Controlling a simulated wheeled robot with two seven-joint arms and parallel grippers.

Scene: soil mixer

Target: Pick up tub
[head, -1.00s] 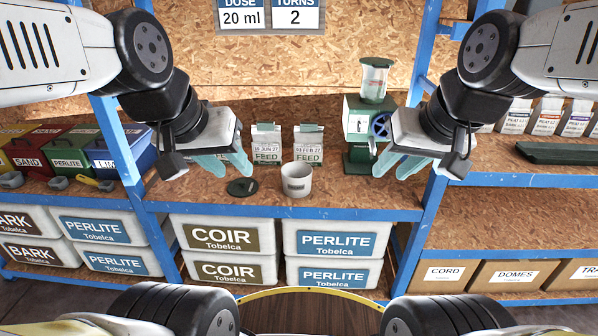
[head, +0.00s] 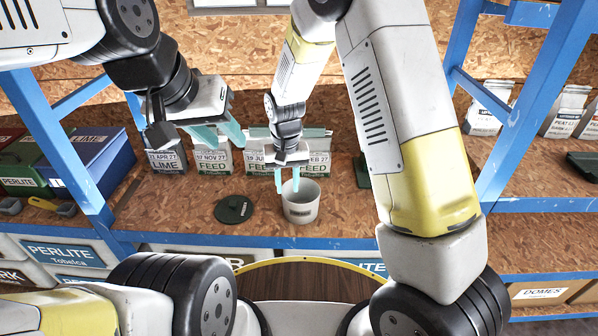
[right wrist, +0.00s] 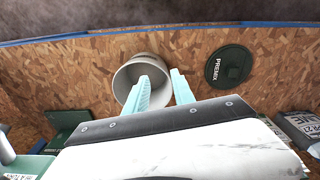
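The tub (head: 300,212) is a pale grey, open-topped round pot standing upright on the shelf board. It also shows in the right wrist view (right wrist: 127,82). My right gripper (head: 287,184) is open and points down at the tub's left rim. One finger is in front of the opening and the other is just left of the wall; whether they touch it I cannot tell. In the right wrist view the fingers (right wrist: 164,76) appear on either side of the tub's near wall edge. My left gripper (head: 222,134) is open and empty, up and left of the tub.
A dark green lid (head: 233,209), marked PREMIX in the right wrist view (right wrist: 229,66), lies left of the tub. Feed and lime bags (head: 214,160) stand behind. A blue lime bin (head: 95,160) is at left. Blue shelf posts (head: 62,150) flank the bay. My right arm hides the dispenser's place.

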